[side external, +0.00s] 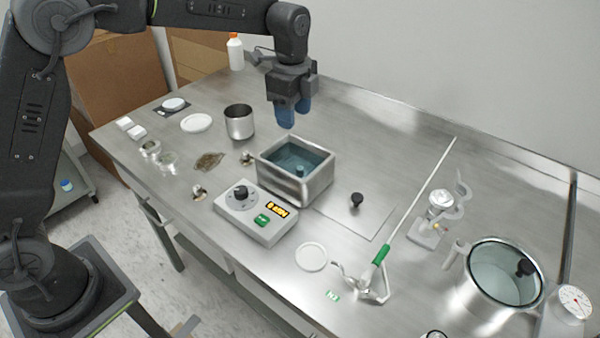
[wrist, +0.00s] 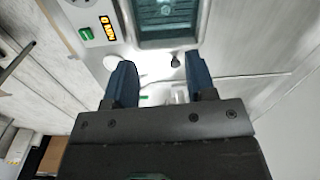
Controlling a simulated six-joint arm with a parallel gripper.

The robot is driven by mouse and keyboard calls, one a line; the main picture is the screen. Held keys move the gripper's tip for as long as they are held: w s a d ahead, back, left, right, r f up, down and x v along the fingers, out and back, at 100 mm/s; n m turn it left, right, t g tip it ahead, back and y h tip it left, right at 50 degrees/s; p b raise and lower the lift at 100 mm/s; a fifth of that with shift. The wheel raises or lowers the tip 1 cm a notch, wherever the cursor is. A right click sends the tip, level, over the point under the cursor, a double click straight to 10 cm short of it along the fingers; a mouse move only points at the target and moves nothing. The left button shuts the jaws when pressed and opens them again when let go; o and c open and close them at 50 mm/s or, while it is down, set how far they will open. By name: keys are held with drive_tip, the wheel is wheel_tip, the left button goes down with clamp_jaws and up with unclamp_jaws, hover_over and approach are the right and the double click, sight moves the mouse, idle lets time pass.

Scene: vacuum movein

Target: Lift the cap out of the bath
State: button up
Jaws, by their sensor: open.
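The bath (side external: 316,184) is a square steel tub of blue-green liquid in the middle of the bench. It also shows at the top of the wrist view (wrist: 201,25). A small dark item (side external: 299,169), seemingly the cap, shows in the liquid; a pale form (wrist: 166,8) shows in the bath in the wrist view, too small to identify. My gripper (side external: 294,112) is open and empty, pointing down above the bath's far side. In the wrist view its blue fingers (wrist: 158,68) are apart, with nothing held between them.
A control box (side external: 256,214) with dial and yellow display stands before the bath. A black knob (side external: 357,200) is right of it, a steel beaker (side external: 239,123) left. A green-handled rod (side external: 381,254), a clamp stand (side external: 428,236) and a glass-topped pot (side external: 497,272) lie further right.

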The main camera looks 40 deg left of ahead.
sight(300, 168)
drive_tip(key=shift+m, duration=0.6)
drive_tip(key=f, duration=0.5)
drive_tip(key=w+f, duration=0.1)
drive_tip(key=f, duration=0.9)
drive_tip(key=shift+w+d+f, duration=0.2)
drive_tip(key=shift+d+f, duration=0.05)
drive_tip(key=shift+f, duration=0.15)
drive_tip(key=shift+c, duration=0.2)
clamp_jaws()
